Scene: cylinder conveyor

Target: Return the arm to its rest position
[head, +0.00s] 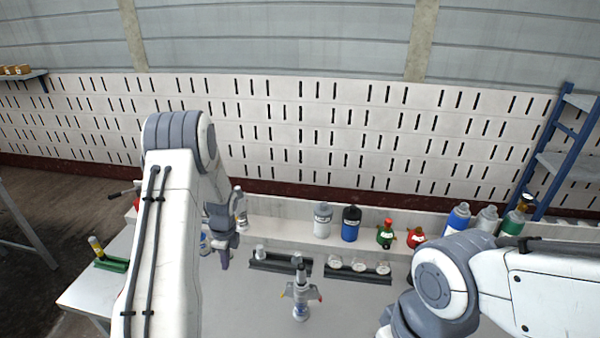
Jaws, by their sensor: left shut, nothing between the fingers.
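My left arm rises on the left, bends at a grey elbow and hangs down to a dark grey wrist. My left gripper (225,262) points down at the left part of the grey worktop (250,315); it is shut and empty. A grey and white cylinder (241,208) shows just behind the wrist, partly hidden by it. My right arm comes in from the right, with its elbow low in the view. The right gripper is out of view below the lower edge.
A white bottle (322,221), blue bottle (350,224), green bottle (385,234) and red bottle (416,237) stand along the back. Dark racks (280,263) lie before them. A small grey fitting (301,292) with red tips stands mid-worktop. A blue shelf frame (550,150) is at right.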

